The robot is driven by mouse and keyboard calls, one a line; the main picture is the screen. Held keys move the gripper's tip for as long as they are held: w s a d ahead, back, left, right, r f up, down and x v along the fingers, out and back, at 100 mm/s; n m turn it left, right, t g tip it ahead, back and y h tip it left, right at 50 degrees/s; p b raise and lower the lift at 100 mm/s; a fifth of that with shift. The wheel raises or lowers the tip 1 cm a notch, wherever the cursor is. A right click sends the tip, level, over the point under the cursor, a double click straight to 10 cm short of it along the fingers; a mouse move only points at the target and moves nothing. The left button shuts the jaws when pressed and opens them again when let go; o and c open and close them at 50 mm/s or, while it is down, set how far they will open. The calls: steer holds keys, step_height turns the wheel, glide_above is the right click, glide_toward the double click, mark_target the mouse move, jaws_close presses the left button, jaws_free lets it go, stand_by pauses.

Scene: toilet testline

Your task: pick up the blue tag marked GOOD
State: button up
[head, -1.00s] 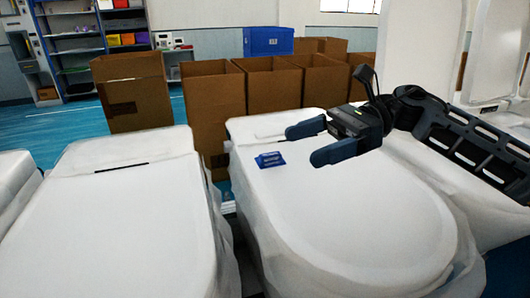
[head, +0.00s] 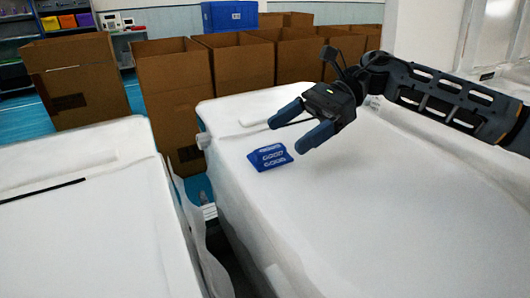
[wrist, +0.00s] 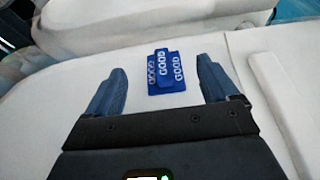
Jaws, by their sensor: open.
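The blue tag marked GOOD (head: 270,157) lies on the white wrapped toilet lid (head: 330,215), near its left edge in the head view. In the wrist view the tag (wrist: 166,71) shows several lines of GOOD lettering and sits ahead of the fingertips, between their lines. My gripper (head: 285,130) is open and empty, just above and beside the tag in the head view. In the wrist view my gripper (wrist: 162,85) has one finger on each side of the tag, with free space between. The fingers do not appear to touch the tag.
Another white wrapped unit (head: 90,220) stands on the left, across a narrow gap. Open brown cardboard boxes (head: 175,90) line the back, with a blue bin (head: 229,16) behind them. The lid around the tag is mostly clear, apart from a raised white strip.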

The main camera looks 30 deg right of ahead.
mark_target(263, 150)
steer(key=shift+p+x, duration=1.1)
steer(key=shift+x, duration=2.1)
steer(key=shift+w+f, duration=0.1)
steer(key=shift+c, duration=0.4)
steer(key=c, duration=1.1)
